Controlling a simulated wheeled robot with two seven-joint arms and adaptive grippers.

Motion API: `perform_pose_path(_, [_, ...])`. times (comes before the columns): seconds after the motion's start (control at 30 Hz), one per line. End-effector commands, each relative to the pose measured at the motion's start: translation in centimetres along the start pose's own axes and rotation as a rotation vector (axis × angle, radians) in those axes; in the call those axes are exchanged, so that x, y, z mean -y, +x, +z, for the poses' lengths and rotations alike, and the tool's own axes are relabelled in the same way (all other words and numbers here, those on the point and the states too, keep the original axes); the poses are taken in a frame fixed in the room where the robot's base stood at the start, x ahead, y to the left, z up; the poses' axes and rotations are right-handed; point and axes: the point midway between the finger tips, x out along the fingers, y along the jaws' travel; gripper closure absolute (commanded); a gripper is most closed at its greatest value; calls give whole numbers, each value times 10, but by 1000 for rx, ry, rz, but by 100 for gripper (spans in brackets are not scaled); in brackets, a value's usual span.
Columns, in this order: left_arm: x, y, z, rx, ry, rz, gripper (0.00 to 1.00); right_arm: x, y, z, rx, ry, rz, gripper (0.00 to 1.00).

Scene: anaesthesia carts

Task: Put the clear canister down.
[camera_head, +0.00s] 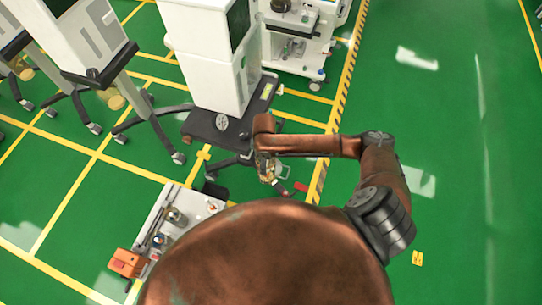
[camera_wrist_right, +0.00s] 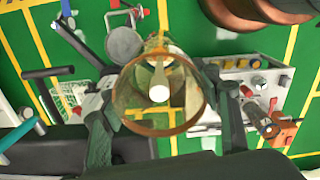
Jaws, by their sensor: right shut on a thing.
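My right gripper (camera_head: 270,175) hangs from the copper-coloured right arm, near the middle of the head view. In the right wrist view, its dark fingers (camera_wrist_right: 160,92) are shut on the clear canister (camera_wrist_right: 140,112) from both sides. The canister is see-through with a brownish round rim, and I look into its open end. The green floor and yellow lines show through it. It is held in the air, and the head view shows it too small to make out clearly. My left gripper is not in view.
A white equipment top (camera_head: 160,217) with metal fittings and an orange box (camera_head: 127,262) lies at lower left. A white cart (camera_head: 208,60) on a dark base (camera_head: 205,127) stands just beyond the gripper. Another white cart (camera_head: 300,55) is behind. Green floor is open at right.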

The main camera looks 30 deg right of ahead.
Motion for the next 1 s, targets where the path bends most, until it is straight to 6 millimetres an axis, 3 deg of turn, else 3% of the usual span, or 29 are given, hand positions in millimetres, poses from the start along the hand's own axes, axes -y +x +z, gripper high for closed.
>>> perform_pose_path(0.2, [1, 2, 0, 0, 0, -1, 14, -53, 22, 5, 0, 8, 3, 93])
perform_pose_path(0.43, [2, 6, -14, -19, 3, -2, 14, -85, 62, 6, -1, 4, 2, 93])
perform_pose_path(0.73, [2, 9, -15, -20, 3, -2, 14, -102, 84, 6, -1, 1, 1, 93])
perform_pose_path(0.9, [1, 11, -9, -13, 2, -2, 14, -100, 107, 6, -1, 0, 0, 93])
perform_pose_path(1.0, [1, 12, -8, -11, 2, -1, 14, -100, 112, 6, -2, -1, 1, 93])
